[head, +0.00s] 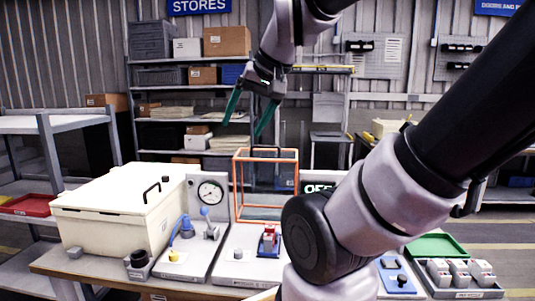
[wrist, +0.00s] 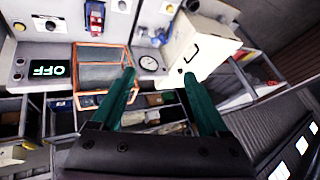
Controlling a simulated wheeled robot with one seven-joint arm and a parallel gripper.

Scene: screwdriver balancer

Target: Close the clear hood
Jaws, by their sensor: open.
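The clear hood (head: 236,190) is a see-through box with an orange frame. It stands upright at the back of the middle grey station, behind a small red and blue device (head: 269,241), which is uncovered. In the wrist view the hood (wrist: 103,46) lies left of my fingers, with the device (wrist: 95,15) beyond it. My gripper (head: 244,128) has two green fingers, spread apart and empty. It points down, above and slightly left of the hood in the head view, not touching it. In the wrist view my gripper (wrist: 159,76) has nothing between its fingertips.
A cream lidded box (head: 105,222) with a black handle stands left on the bench, beside a round gauge (head: 211,192). An OFF display (head: 318,188) is right of the hood. A grey tray (head: 462,290) is at right. Shelves (head: 190,125) stand behind.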

